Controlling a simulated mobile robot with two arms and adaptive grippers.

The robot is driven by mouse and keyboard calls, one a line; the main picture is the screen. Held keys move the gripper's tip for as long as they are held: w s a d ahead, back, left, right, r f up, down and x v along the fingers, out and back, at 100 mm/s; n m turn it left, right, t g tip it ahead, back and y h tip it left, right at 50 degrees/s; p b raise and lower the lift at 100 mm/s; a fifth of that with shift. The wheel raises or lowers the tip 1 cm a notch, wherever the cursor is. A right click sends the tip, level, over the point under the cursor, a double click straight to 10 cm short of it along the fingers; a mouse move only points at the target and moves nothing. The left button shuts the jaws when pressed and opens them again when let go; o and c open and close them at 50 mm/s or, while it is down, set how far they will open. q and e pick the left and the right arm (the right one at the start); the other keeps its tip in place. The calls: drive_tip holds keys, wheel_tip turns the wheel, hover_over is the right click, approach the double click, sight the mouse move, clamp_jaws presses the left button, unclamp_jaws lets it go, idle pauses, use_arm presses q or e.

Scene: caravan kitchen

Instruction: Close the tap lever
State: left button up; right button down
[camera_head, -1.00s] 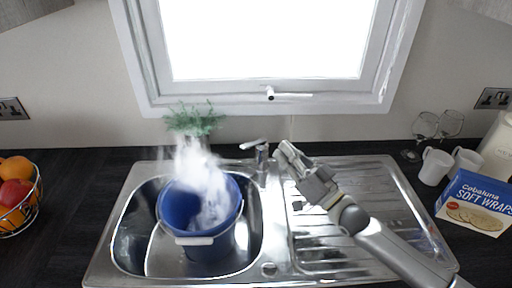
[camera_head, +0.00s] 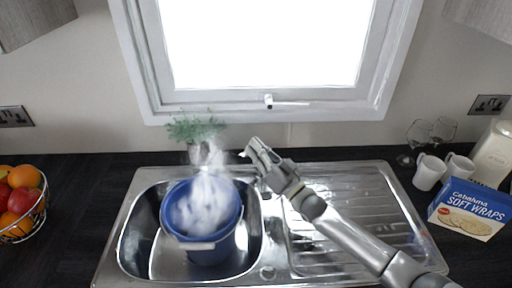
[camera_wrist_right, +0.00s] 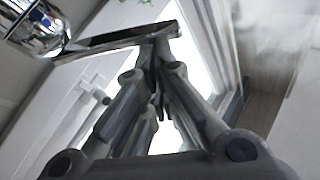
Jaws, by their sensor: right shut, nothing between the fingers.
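The chrome tap stands behind the sink and is mostly hidden by my right gripper in the head view. In the right wrist view the tap's round body (camera_wrist_right: 38,26) is at the upper left, and its flat lever (camera_wrist_right: 118,41) reaches across to my fingertips. My right gripper (camera_head: 253,149) is shut and empty, with its tips at the lever; it also shows in the right wrist view (camera_wrist_right: 157,45). The tips look to touch the lever's end. White water or steam (camera_head: 208,190) shows over the blue bucket (camera_head: 211,251) in the left basin. My left gripper is not in view.
The steel sink's ridged drainer (camera_head: 365,205) lies to the right under my arm. White mugs (camera_head: 428,172) and a wraps box (camera_head: 469,208) are at right, a fruit basket (camera_head: 21,204) at left.

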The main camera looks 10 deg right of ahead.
drive_tip(key=shift+f, duration=0.1)
drive_tip(key=f+n+y+b, duration=0.1)
drive_tip(key=n+b, duration=0.1)
drive_tip(key=s+a+f+n+g+b, duration=0.1)
drive_tip(key=n, duration=0.1)
drive_tip(key=shift+a+y+b, duration=0.1)
drive_tip(key=shift+y+b, duration=0.3)
